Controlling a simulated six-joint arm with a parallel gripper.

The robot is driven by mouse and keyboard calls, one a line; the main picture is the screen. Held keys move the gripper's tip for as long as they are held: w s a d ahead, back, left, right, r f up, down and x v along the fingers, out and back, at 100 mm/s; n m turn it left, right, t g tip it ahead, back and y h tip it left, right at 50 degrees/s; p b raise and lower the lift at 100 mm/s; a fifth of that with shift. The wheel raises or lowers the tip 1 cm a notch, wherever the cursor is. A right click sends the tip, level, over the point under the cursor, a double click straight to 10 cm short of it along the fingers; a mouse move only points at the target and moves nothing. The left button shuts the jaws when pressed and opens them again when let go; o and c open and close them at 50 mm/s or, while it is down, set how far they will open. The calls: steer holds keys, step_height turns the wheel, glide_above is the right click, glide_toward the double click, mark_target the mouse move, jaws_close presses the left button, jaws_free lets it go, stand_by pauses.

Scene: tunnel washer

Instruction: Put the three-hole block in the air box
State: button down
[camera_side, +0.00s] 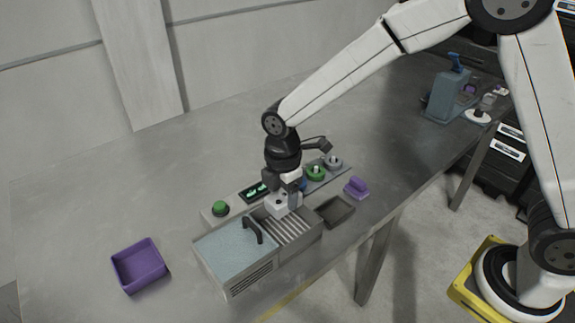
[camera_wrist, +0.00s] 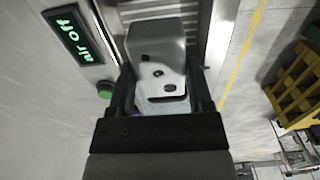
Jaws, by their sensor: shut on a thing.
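My gripper (camera_side: 284,196) is shut on the three-hole block, a pale grey rounded block (camera_side: 278,207). In the wrist view the block (camera_wrist: 155,48) sits between the two fingers (camera_wrist: 160,84), with three dark holes in its face. The gripper points down over the slatted section (camera_side: 296,230) of the washer, close to the lidded box. Whether the block touches the slats cannot be told. The box at the washer's left end has a pale blue see-through lid (camera_side: 226,250) with a black handle (camera_side: 254,230), and the lid looks shut. A display (camera_wrist: 72,37) reads "air off".
A green button (camera_side: 220,208) and knobs (camera_side: 316,172) line the panel behind the washer. A dark tray (camera_side: 336,211) and a purple piece (camera_side: 357,188) lie to the right. An empty purple bin (camera_side: 140,266) stands left. The table's far left is clear.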

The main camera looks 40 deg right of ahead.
steer(key=shift+f, duration=1.7)
steer(key=shift+f, duration=2.2)
stand_by(1.1)
jaws_free()
steer(key=shift+r, duration=0.1)
stand_by(0.3)
steer(key=shift+r, duration=3.65)
